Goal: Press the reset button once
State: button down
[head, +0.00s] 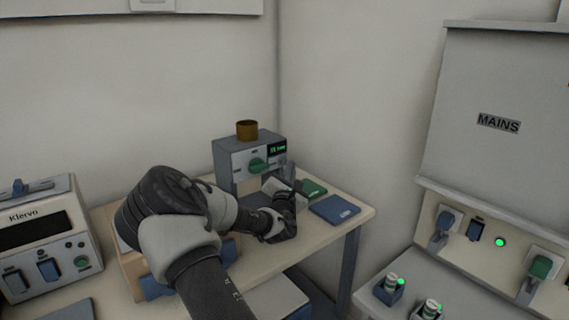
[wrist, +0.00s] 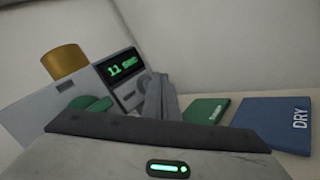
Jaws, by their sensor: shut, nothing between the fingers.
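A grey timer unit (head: 232,158) stands on the table in the head view, with a lit green display (head: 278,148) and a green knob (head: 258,164). In the wrist view the display (wrist: 123,66) seems to read 11 sec. No button marked reset can be made out; the lower right of the unit's front is partly hidden by my gripper. My gripper (head: 290,172) is shut and empty, in front of that lower right corner. Its grey fingers (wrist: 161,98) show in the wrist view just right of the display; whether they touch the unit cannot be told.
A brass cup (head: 247,130) sits on the unit. A green pad (head: 312,188) and a blue pad (head: 335,209) marked DRY lie to the right. The Klervo unit (head: 40,240) with a green button (head: 82,262) stands left. A MAINS panel (head: 500,110) with switches is at right.

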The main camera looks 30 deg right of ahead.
dwell(0.5)
jog(key=shift+w+b, duration=0.3)
jog(key=shift+w, duration=0.1)
jog(key=shift+w+b, duration=0.3)
jog(key=shift+w, duration=0.2)
dwell(0.5)
jog(key=shift+s, duration=0.9)
jog(key=shift+s+d, duration=0.2)
jog(key=shift+s, duration=2.3)
